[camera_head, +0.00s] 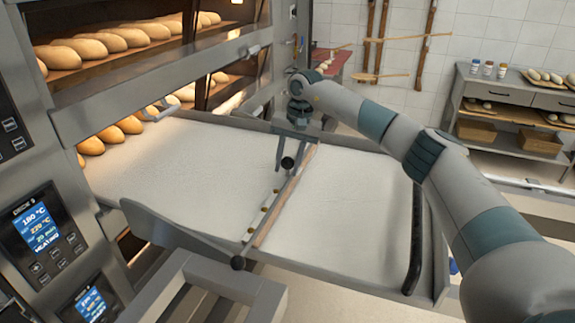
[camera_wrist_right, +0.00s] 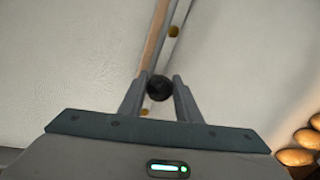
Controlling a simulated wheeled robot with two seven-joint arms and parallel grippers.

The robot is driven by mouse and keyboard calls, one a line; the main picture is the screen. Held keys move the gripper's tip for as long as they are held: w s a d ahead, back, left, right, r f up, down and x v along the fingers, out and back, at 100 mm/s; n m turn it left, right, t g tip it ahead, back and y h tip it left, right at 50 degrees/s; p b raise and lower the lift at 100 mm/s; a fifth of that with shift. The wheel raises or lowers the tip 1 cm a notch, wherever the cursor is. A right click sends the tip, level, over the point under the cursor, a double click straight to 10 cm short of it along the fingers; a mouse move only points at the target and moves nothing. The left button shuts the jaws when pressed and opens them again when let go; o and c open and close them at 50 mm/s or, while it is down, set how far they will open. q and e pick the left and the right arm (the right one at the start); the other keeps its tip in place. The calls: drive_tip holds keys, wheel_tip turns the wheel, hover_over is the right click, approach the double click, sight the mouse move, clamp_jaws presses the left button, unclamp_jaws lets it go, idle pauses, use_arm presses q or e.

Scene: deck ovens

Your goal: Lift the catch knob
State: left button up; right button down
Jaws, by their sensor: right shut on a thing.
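The catch knob (camera_head: 288,162) is a small black ball at the far end of the bar across the white loader belt (camera_head: 330,215). My right gripper (camera_head: 289,155) comes down over it from above, with one finger on each side. In the right wrist view the black knob (camera_wrist_right: 160,88) sits between the two fingertips of my right gripper (camera_wrist_right: 163,84), which is shut on it. Whether the knob is raised cannot be told. My left gripper is not in view.
The deck oven (camera_head: 150,75) with loaves stands at the left, with a control panel (camera_head: 45,230). A black handle bar (camera_head: 414,240) is at the loader's right end. A side table (camera_head: 515,95) stands at the back right.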

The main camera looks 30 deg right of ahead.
sight(288, 158)
drive_tip(key=shift+w+r, duration=0.1)
drive_tip(key=shift+r, duration=0.85)
drive_tip(key=c, duration=1.3)
unclamp_jaws()
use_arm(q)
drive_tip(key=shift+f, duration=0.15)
use_arm(e)
drive_tip(key=shift+r, duration=0.1)
drive_tip(key=shift+d+r+b, duration=0.15)
drive_tip(key=shift+r+b, duration=0.25)
drive_tip(key=shift+r, duration=0.2)
drive_tip(key=r, duration=0.1)
drive_tip(key=r+b, duration=0.1)
drive_tip(key=r, duration=0.2)
drive_tip(key=shift+s+d, duration=0.3)
drive_tip(key=shift+s, duration=0.1)
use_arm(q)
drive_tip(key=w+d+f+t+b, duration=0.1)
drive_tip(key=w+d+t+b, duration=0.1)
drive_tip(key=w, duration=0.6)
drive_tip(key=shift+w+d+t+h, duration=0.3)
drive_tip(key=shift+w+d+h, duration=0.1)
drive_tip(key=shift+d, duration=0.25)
use_arm(e)
wheel_tip(288, 158, up, 12)
drive_tip(key=s+d, duration=0.1)
drive_tip(key=shift+s+d, duration=0.25)
drive_tip(key=shift+d, duration=0.15)
